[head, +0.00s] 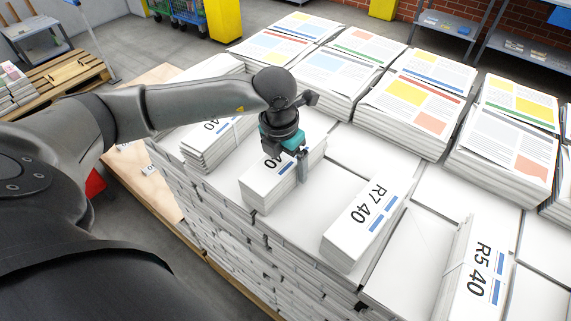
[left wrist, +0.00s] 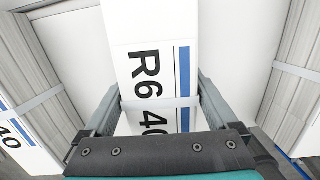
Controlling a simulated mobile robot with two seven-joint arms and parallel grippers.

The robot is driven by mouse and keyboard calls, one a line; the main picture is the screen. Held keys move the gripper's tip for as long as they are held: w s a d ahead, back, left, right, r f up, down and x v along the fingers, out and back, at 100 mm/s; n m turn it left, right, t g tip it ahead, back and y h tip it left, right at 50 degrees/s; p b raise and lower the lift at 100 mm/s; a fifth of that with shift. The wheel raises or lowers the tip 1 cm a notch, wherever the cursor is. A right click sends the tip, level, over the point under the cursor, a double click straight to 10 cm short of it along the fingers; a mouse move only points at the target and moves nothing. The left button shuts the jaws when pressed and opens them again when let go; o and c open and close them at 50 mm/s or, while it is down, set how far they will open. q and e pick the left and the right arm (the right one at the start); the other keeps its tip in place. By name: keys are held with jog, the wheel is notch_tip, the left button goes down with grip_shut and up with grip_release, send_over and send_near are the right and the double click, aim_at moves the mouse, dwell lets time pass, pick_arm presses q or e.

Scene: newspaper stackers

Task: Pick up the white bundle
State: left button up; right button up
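A white strapped bundle marked R6 40 (left wrist: 155,40) lies on top of the large paper stack; it also shows in the head view (head: 262,185), partly hidden by my gripper. My left gripper (left wrist: 158,108) is down over it, with one finger along each long side, across the strap. The fingers are very close to its sides; firm contact is not clear. In the head view my left gripper (head: 292,168) points down at the bundle, with one finger visible at its right side. My right gripper is not in view.
Similar bundles lie nearby: one marked R7 40 (head: 365,220), one marked R5 40 (head: 476,275), and one at the left (head: 208,145). Taller stacks of colour-printed newspapers (head: 415,98) stand behind. A wooden pallet (head: 65,75) is at the far left.

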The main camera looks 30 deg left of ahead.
pick_arm(q)
grip_shut()
jog(key=shift+w+r, duration=0.15)
dwell(0.6)
